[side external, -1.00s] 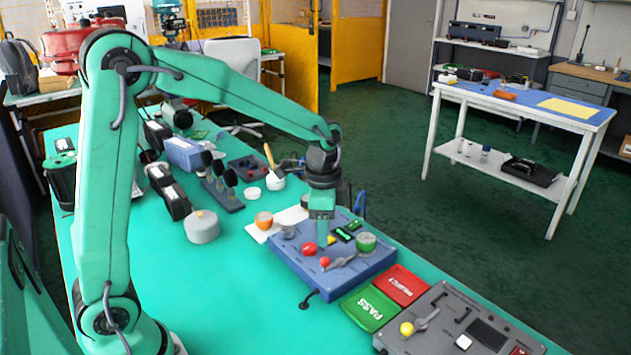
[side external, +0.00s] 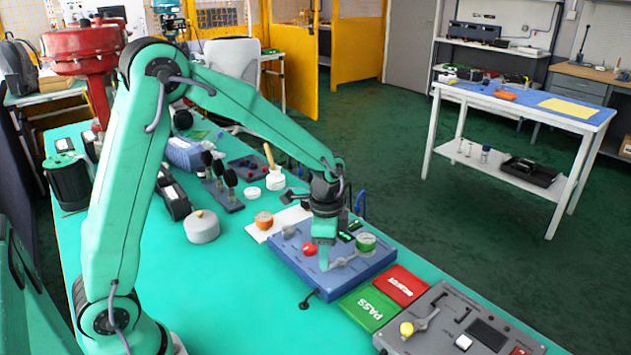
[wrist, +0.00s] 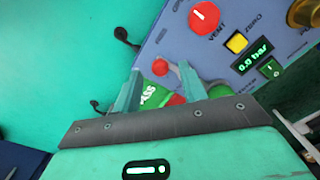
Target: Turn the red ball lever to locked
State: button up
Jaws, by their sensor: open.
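The red ball (wrist: 160,67) of the lever shows in the wrist view, between my open fingertips. In the side external view my gripper (side external: 325,262) hides it. The grey lever arm (side external: 347,262) runs from my gripper up and right to the pivot below the green knob (side external: 365,242), on the blue valve positioner (side external: 320,282). In the wrist view my gripper (wrist: 161,70) has one finger on each side of the ball. I cannot tell whether either finger touches it. Any locked marking is hidden or too small to read.
A red VENT button (wrist: 204,18), a yellow ZERO button (wrist: 237,42) and a display reading 0.0 bar (wrist: 252,57) sit close by on the panel. Green PASS (side external: 369,308) and red (side external: 401,285) cards lie right of the positioner. Bare bench lies in front.

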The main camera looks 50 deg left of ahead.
jog(key=shift+f, duration=1.05)
jog(key=shift+c, duration=0.4)
grip_shut()
